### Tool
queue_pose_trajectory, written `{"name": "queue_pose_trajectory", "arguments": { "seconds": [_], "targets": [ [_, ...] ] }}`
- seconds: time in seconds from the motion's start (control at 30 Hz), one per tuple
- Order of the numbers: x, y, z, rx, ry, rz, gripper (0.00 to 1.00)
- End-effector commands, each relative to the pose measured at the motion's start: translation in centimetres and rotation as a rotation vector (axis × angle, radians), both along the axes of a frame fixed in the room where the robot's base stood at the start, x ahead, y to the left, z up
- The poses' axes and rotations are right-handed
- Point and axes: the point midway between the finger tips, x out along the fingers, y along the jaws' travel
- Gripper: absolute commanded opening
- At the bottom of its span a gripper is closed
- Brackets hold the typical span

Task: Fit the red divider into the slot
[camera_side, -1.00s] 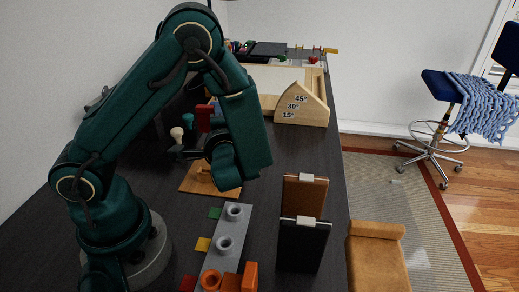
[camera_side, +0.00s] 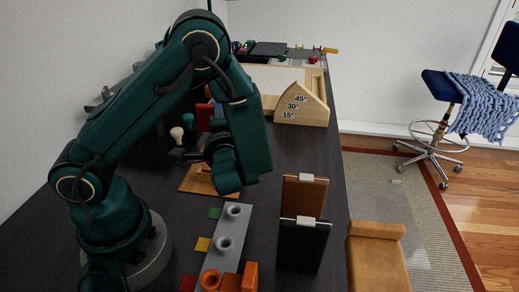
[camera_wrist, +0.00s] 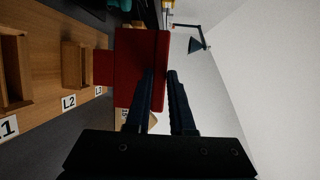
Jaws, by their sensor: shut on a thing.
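My gripper (camera_wrist: 161,100) is shut on the red divider (camera_wrist: 138,62), a flat red panel seen in the wrist view. A wooden base (camera_wrist: 45,85) with raised wooden slot blocks (camera_wrist: 75,66) lies left in the wrist view, labelled L1, L2 and L3. The divider's narrower red end (camera_wrist: 103,67) points at the base beside the L3 label (camera_wrist: 99,90). I cannot tell whether it is inside a slot. The base (camera_side: 193,181) also shows under my gripper in the side view.
A wooden angle block (camera_side: 303,108) is farther back.

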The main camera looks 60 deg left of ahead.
Motion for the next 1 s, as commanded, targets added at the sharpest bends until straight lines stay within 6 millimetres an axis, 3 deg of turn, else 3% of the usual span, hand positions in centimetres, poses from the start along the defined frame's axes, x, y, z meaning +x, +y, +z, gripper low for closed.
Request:
{"name": "queue_pose_trajectory", "arguments": {
  "seconds": [1.0],
  "targets": [
    [0.0, 0.0, -1.3, 0.003, -0.005, 0.000, 0.00]
  ]
}}
